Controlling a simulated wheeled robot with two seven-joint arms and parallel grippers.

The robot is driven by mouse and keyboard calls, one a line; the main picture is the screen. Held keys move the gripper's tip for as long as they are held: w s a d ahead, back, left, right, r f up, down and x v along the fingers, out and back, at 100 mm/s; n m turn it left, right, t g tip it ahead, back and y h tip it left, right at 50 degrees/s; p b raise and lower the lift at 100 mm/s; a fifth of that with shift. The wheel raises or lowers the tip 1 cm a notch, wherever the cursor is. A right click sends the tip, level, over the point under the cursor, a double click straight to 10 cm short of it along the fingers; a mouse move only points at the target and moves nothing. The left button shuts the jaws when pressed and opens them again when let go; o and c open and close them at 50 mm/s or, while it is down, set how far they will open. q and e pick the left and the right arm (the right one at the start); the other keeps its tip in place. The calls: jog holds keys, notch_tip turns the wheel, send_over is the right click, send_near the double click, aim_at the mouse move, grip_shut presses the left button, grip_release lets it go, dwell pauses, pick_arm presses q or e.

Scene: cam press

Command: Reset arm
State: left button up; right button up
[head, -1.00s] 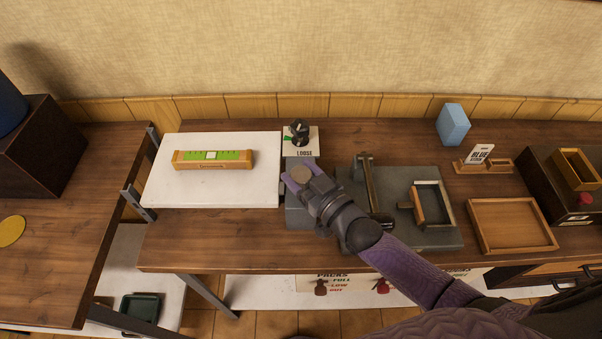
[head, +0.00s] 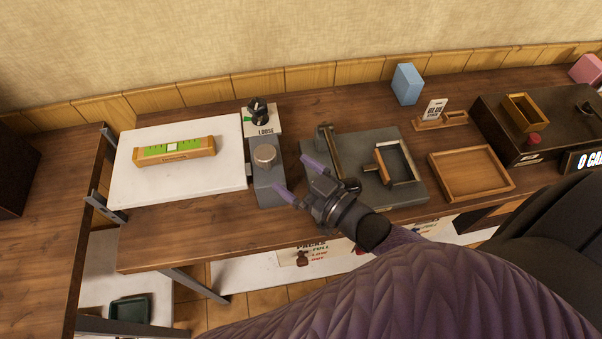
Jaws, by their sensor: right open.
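My right gripper (head: 294,178) is open and empty, with its two purple fingers spread. Behind the gripper lies the grey press plate (head: 365,145) with a dark lever bar (head: 333,152) and a wood-edged frame (head: 396,160). The lever's near end is close to my gripper and wrist; I cannot tell whether they touch. A black dial (head: 257,110) marked LOOSE stands behind the block. My left gripper is not in view.
A white board (head: 130,190) at left holds a wooden level gauge (head: 175,158) with a green face. A wooden tray (head: 472,190), a blue block (head: 407,84), a card holder (head: 437,120) and a dark box (head: 500,120) with a red button stand at right.

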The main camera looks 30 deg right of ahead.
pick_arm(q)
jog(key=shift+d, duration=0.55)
pick_arm(e)
jog(key=shift+v, duration=0.8)
